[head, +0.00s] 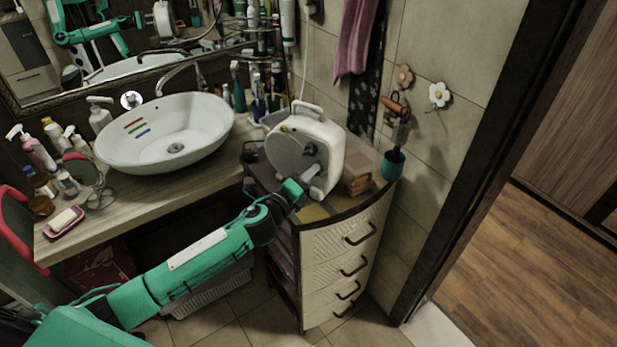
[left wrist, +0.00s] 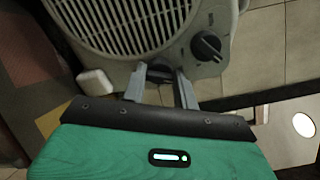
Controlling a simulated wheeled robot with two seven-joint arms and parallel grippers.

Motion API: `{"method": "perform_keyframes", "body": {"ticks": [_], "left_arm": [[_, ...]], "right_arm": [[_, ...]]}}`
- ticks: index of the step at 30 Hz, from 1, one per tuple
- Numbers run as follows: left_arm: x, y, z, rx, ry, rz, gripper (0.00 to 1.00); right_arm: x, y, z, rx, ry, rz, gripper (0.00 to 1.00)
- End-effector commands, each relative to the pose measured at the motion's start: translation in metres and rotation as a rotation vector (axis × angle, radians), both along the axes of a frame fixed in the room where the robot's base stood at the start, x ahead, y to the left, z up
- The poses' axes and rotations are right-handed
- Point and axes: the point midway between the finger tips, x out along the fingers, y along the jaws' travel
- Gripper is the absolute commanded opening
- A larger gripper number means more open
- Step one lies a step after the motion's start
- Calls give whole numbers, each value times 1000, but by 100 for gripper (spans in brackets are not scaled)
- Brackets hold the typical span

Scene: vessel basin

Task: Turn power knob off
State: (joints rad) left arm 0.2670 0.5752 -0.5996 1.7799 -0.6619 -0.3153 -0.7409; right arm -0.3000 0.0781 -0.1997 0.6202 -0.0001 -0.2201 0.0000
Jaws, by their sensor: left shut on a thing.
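A white heater (head: 328,137) with a round grey grille stands on a drawer cabinet in the head view. Its grille (left wrist: 120,22) fills the top of the left wrist view. One dark knob (left wrist: 207,45) is in plain sight to the right of my fingers. A second dark knob (left wrist: 163,73) sits lower on the heater's face, between the fingers of my left gripper (left wrist: 161,84). The gripper (head: 311,173) is shut on this second knob, which the fingers partly hide. I cannot read any knob markings. My right gripper is not in view.
The drawer cabinet (head: 338,276) has curved handles. A small wooden box (head: 357,180) and a teal cup (head: 393,165) stand right of the heater. A white basin (head: 170,130) and several bottles occupy the counter at left. A doorway opens at right.

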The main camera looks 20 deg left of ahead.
Motion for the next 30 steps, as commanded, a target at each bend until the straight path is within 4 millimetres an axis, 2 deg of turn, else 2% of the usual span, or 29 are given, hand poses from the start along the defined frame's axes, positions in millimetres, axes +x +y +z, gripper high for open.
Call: {"method": "perform_keyframes", "body": {"ticks": [12,30], "left_arm": [[0,1,-1,-222,73,1,6],[0,1,-1,-271,88,1,7]], "right_arm": [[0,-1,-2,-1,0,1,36],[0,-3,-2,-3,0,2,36]]}}
